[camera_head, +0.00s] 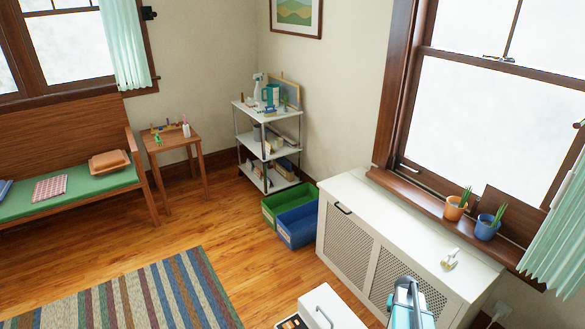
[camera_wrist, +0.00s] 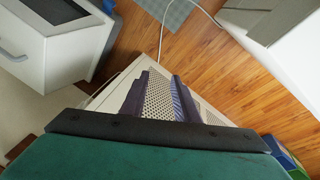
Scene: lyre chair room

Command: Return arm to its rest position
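My gripper (camera_wrist: 161,76) shows in the wrist view with its two dark fingers apart. Nothing is held between them, and the perforated panel of the white radiator cover (camera_wrist: 120,88) shows through the gap. In the head view, a teal and dark part of my arm (camera_head: 408,300) rises at the bottom edge, in front of the white radiator cover (camera_head: 365,205). The fingertips cannot be made out clearly there.
Potted plants (camera_head: 456,204) stand on the windowsill, and a small pale object (camera_head: 450,260) lies on the cover. Green (camera_head: 283,200) and blue (camera_head: 297,226) bins sit beside it. A white cabinet (camera_head: 330,308) is close by. Wooden floor (camera_head: 200,232) is open toward the striped rug (camera_head: 130,300).

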